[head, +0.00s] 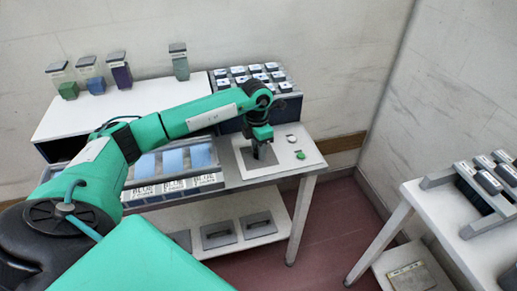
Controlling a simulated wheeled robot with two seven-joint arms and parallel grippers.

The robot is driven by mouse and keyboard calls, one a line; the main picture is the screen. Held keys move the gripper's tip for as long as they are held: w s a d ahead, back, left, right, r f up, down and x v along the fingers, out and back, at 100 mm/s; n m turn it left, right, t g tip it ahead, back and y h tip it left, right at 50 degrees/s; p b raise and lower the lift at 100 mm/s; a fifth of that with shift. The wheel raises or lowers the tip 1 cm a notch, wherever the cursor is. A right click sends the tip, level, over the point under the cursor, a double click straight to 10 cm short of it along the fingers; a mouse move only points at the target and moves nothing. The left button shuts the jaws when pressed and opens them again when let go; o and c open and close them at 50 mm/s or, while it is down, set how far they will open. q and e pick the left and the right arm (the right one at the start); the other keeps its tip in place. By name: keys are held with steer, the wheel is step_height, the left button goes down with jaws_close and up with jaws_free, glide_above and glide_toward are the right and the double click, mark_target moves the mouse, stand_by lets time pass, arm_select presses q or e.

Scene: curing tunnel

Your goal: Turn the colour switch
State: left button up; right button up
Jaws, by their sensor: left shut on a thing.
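My left gripper (260,150) points down at the panel (284,165) at the right end of the table. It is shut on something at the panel. That is likely the colour switch, but the gripper covers it and I cannot see its shape or its setting. A green button (301,155) and a white round button (291,138) sit on the panel to the right of the gripper, apart from it. My right gripper does not show.
A dark rack (232,126) with several white-topped pieces stands behind the gripper. Blue label trays (173,161) lie left of the panel, partly behind my arm. A white table (437,214) with brushes stands at the right. Red floor (325,225) is open between the tables.

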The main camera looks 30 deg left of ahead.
mark_target(257, 146)
arm_select(q)
steer(key=shift+w+a+r, duration=0.1)
steer(key=shift+r, duration=0.05)
steer(key=o, duration=0.9)
steer(key=shift+o, duration=0.2)
step_height(257, 146, up, 14)
steer(key=b, duration=0.2)
steer(key=shift+w+a, duration=0.15)
steer(key=shift+a, duration=0.2)
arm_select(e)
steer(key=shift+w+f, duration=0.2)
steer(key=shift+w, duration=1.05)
arm_select(q)
steer(key=shift+f, duration=0.2)
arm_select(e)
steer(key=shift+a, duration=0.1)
